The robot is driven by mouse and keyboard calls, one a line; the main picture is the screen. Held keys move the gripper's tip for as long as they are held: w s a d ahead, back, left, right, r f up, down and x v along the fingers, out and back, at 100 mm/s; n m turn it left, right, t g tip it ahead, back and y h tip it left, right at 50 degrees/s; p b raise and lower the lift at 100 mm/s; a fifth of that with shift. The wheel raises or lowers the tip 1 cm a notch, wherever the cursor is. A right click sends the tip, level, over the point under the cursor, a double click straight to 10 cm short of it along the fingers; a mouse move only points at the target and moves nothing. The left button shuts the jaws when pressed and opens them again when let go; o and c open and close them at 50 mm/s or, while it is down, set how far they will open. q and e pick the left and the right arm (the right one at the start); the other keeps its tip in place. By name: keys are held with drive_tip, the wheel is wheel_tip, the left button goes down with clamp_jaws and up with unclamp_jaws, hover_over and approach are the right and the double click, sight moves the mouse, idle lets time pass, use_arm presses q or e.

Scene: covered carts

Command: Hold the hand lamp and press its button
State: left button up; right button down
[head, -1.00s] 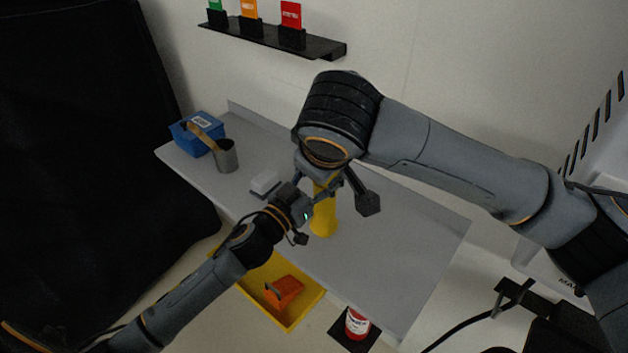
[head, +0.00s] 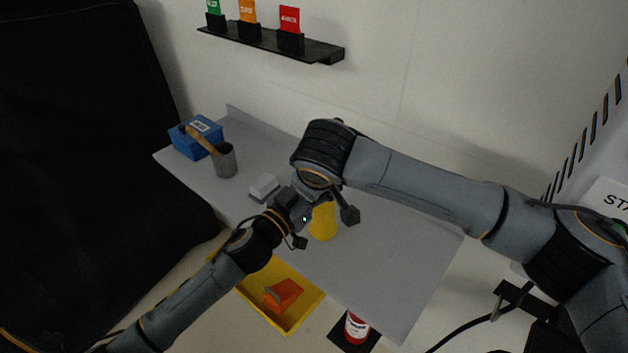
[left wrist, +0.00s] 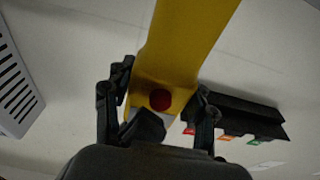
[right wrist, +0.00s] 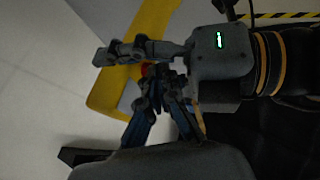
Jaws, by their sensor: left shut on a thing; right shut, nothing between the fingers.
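The yellow hand lamp (head: 323,222) is held above the grey table by my left gripper (head: 308,203). In the left wrist view the lamp (left wrist: 188,42) lies between the two fingers of the left gripper (left wrist: 160,98), with its round red button (left wrist: 160,99) facing the camera. In the right wrist view my right gripper (right wrist: 160,80) is shut and empty, its fingertips close to the red button (right wrist: 147,69). I cannot tell whether they touch it. In the head view the right wrist hides the top of the lamp and most of the right gripper.
A yellow tray (head: 303,318) with an orange item (head: 284,294) and a red can (head: 356,327) are below the front edge. A shelf (head: 270,42) is on the wall.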

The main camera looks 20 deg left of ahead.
drive_tip(key=shift+f, duration=0.1)
use_arm(q)
drive_tip(key=shift+s+d, duration=0.1)
use_arm(e)
drive_tip(key=shift+w+d, duration=0.2)
drive_tip(key=shift+w, duration=0.35)
drive_tip(key=shift+w+d, duration=0.2)
drive_tip(key=shift+w, duration=0.3)
drive_tip(key=v, duration=0.8)
drive_tip(key=shift+s+a, duration=0.2)
drive_tip(key=shift+s, duration=0.1)
